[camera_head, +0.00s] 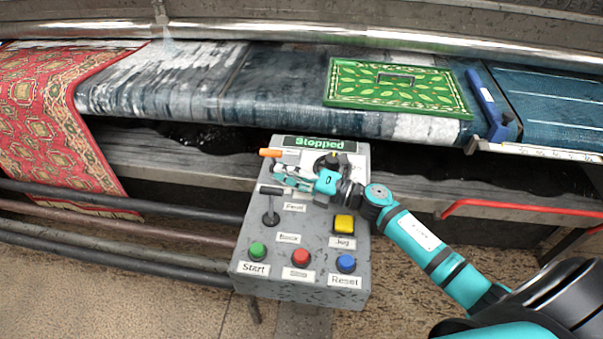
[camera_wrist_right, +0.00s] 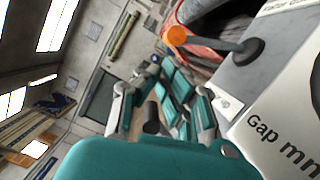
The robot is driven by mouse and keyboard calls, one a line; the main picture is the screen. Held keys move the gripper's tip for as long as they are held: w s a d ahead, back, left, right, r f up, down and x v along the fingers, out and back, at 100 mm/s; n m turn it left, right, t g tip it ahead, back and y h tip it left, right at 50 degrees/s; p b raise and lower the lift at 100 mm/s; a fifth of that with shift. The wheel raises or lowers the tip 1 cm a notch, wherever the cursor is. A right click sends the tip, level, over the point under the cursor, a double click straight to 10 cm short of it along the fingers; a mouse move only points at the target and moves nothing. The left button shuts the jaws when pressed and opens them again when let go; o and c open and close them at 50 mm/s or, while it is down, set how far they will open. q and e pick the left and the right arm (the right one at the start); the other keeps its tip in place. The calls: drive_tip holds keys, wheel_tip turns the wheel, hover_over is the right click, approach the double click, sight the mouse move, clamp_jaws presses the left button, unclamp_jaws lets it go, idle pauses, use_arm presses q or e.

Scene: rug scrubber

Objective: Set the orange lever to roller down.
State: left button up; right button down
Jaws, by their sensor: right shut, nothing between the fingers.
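The orange lever (camera_head: 270,152) is at the upper left of the grey control box, its orange grip pointing left. In the right wrist view the orange grip (camera_wrist_right: 178,36) shows end-on, with a dark shaft running right to its pivot. Its position label is not readable. My right gripper (camera_head: 283,178) is shut and empty, just below the orange lever and apart from it, above the black-handled lever (camera_head: 270,190). A dark cylindrical end (camera_wrist_right: 152,120) shows near the fingers in the wrist view; I cannot tell whether they touch it. My left gripper is not in view.
The control box (camera_head: 290,222) has a green display, a dark knob, a yellow Jog button, and green, red and blue buttons at its front. Behind it are a red rug (camera_head: 50,110) and a green mat (camera_head: 395,90). Dark rails (camera_head: 120,205) run at left.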

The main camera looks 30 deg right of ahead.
drive_tip(key=shift+x, duration=1.4)
drive_tip(key=shift+d+r+p, duration=0.1)
drive_tip(key=shift+r+p, duration=0.15)
drive_tip(key=shift+p, duration=0.35)
drive_tip(key=shift+w+d+r+m, duration=0.1)
drive_tip(key=shift+w+m, duration=0.05)
drive_tip(key=shift+m, duration=0.25)
